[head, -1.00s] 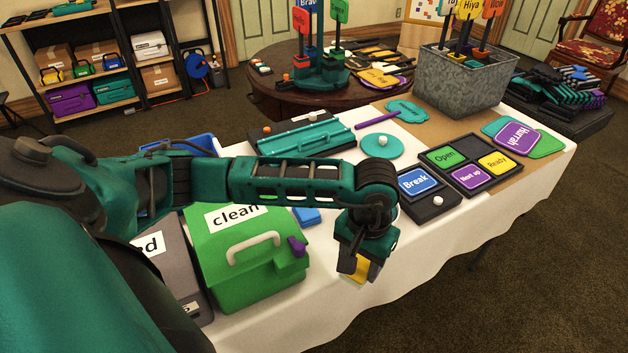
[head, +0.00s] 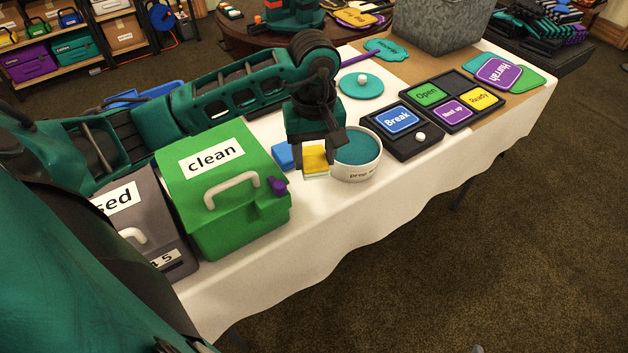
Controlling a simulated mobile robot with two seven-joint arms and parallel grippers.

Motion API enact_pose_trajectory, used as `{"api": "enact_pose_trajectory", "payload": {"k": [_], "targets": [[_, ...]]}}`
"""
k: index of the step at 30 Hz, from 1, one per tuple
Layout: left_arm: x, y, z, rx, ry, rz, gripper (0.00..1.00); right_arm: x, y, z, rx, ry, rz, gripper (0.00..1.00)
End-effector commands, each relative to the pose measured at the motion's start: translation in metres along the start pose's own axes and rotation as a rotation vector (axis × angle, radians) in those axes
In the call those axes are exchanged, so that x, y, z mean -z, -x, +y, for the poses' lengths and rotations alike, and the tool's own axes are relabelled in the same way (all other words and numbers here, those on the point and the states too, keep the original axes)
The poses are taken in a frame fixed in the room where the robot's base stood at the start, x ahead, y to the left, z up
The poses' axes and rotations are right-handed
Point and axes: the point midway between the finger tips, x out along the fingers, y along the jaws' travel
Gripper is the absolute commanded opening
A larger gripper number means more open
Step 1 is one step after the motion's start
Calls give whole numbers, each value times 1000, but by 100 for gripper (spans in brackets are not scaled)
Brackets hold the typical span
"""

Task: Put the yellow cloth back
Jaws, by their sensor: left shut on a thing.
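The yellow cloth (head: 317,157) is a small folded block with a pale lower edge. My left gripper (head: 315,172) is shut on it, pointing down above the white tablecloth, just left of a white tub (head: 364,174) with a teal top and partly hidden "prep" lettering. A blue folded piece (head: 283,155) lies left of the gripper, beside the green box (head: 215,165) labelled "clean", which has a pale handle and a purple latch. A grey box (head: 165,238), its label ending in "sed", stands left of that, partly hidden by my arm. My right gripper does not show.
A black tray (head: 425,149) with a blue "Break" card and a white knob stands right of the tub. Beyond it are a four-slot card tray (head: 448,112), a teal disc (head: 361,86) and a metal bin (head: 446,27). The white table's front edge (head: 430,165) is clear.

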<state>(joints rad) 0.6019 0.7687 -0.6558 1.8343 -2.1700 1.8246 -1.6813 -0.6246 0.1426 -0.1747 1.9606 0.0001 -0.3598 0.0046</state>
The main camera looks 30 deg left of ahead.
Motion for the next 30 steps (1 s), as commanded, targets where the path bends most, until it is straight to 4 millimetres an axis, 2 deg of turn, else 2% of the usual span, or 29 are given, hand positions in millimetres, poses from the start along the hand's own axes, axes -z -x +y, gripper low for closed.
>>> {"api": "enact_pose_trajectory", "payload": {"k": [1, 3, 11, 18, 30], "targets": [[-1, -13, 0, 2, 2, -5, 24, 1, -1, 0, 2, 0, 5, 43], [-1, -25, 0, 1, 0, -3, 24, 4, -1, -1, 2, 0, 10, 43], [0, -44, 0, -1, 0, 0, 24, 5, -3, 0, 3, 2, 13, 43], [0, -78, 0, 0, 1, -1, 24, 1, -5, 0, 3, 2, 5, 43], [1, -85, 0, -1, -1, 2, 24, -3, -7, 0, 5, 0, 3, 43]]}}
